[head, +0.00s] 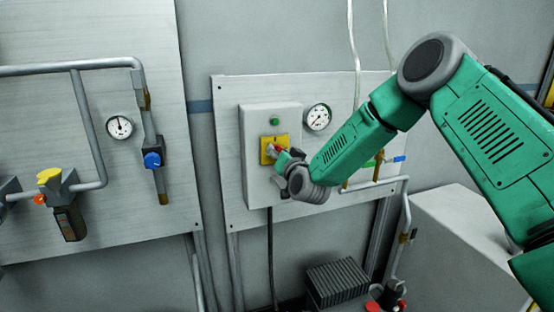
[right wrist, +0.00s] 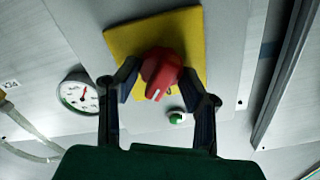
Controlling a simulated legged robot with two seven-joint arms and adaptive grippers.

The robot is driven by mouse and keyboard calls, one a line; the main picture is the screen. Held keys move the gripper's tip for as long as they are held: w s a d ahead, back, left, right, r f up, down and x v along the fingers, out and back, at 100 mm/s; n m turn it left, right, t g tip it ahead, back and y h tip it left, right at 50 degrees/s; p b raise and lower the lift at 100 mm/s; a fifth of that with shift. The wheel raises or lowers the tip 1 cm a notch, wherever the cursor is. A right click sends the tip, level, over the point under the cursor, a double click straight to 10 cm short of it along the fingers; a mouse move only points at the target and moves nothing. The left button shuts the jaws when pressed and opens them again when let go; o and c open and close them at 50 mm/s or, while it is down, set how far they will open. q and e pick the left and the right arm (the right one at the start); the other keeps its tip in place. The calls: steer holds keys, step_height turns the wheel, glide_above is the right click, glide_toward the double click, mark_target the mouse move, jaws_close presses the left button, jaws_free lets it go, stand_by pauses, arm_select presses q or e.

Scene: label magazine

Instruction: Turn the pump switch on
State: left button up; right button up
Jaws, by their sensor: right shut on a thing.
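The pump switch is a red rotary knob (right wrist: 163,74) on a yellow square plate (right wrist: 128,38) in the right wrist view. A white mark on the knob points toward the bottom and slightly left of that picture. In the head view the yellow plate (head: 266,153) is on a light grey box (head: 256,118), with a little red beside my gripper. My right gripper (right wrist: 162,82) is shut on the red knob, one finger on each side. In the head view my right gripper (head: 280,150) reaches the plate from the right and partly hides the knob. My left gripper is not in view.
A green button or lamp (head: 275,121) is above the plate. A round gauge (head: 318,117) is right of the box. Pipes with valve handles, one blue (head: 399,159), run at lower right. The left panel carries another gauge (head: 120,127) and a blue valve knob (head: 152,160).

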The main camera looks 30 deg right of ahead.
steer(key=m+b, duration=0.2)
steer(key=f+m+b, duration=0.1)
steer(key=m+b, duration=0.1)
steer(key=m, duration=0.1)
steer(key=shift+s+f+m, duration=0.1)
steer(key=shift+f+m, duration=0.05)
steer(key=shift+m, duration=0.15)
steer(key=shift+a+m+b, duration=0.1)
steer(key=shift+m+b, duration=1.95)
steer(key=shift+m, duration=0.05)
steer(key=o, duration=1.1)
steer(key=shift+a, duration=0.1)
steer(key=shift+o, duration=0.2)
steer(key=shift+w+a+r, duration=0.1)
steer(key=shift+w+r, duration=0.1)
steer(key=shift+r, duration=0.1)
